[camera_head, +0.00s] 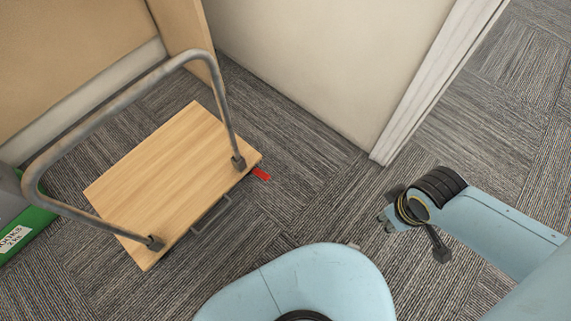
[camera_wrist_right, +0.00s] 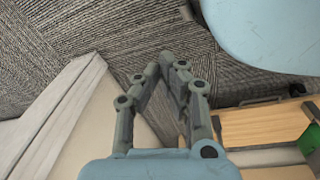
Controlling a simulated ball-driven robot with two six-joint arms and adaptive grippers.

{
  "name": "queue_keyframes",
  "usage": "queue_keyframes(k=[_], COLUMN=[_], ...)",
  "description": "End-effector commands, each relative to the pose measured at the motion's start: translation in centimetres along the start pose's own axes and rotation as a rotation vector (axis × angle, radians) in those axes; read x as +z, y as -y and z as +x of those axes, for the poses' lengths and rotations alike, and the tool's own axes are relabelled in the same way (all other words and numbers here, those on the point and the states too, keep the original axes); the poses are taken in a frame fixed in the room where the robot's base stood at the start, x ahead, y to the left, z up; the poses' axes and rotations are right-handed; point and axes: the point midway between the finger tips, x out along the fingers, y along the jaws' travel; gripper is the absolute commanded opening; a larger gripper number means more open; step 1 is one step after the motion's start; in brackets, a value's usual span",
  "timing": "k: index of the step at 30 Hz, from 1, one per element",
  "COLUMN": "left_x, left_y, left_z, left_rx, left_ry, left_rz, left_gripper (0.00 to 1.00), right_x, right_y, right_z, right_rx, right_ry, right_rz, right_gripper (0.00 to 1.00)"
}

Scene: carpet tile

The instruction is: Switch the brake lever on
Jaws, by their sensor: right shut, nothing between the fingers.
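The brake lever (camera_head: 261,174) is a small red tab low at the near right corner of a platform trolley (camera_head: 170,175). The trolley has a pale wooden deck and a grey tubular handle (camera_head: 110,108). The lever sticks out just past the deck edge, near the floor. My right gripper (camera_head: 384,221) is to the right of the lever, well apart from it. In the right wrist view its fingers (camera_wrist_right: 165,66) are together and empty, and the trolley deck shows at the right (camera_wrist_right: 264,125). I cannot make out the lever there. My left gripper is not in view.
A beige wall (camera_head: 300,65) ends in a white door frame (camera_head: 440,70) behind my right gripper. A green box (camera_head: 28,220) stands left of the trolley. A dark metal loop (camera_head: 210,215) is on the deck's near edge. Carpet between lever and gripper is clear.

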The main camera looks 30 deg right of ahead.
Motion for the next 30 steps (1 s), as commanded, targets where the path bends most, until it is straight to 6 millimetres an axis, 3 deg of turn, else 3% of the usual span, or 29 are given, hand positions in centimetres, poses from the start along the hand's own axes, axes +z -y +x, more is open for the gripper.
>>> queue_keyframes(k=[1, 6, 14, 21, 26, 30], left_x=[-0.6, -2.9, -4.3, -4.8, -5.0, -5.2], left_y=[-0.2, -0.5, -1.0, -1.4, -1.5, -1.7], left_z=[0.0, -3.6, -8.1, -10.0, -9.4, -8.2], left_rx=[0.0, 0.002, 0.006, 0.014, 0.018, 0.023], left_ry=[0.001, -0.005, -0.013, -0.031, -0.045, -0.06], left_rz=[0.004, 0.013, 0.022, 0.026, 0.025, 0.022], left_gripper=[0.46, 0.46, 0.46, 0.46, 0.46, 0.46], right_x=[-0.7, -3.5, -7.0, -13.2, -18.2, -23.4], right_y=[0.2, 0.6, 1.2, 2.6, 4.4, 6.9], right_z=[0.1, -3.0, -5.1, -1.3, 2.1, 5.0], right_rx=[0.0, -0.001, -0.002, -0.011, -0.029, -0.052], right_ry=[0.0, -0.004, -0.008, -0.009, -0.014, -0.021], right_rz=[-0.004, -0.014, -0.022, -0.038, -0.064, -0.109], right_gripper=[0.0, 0.0, 0.0, 0.0, 0.0, 0.0])
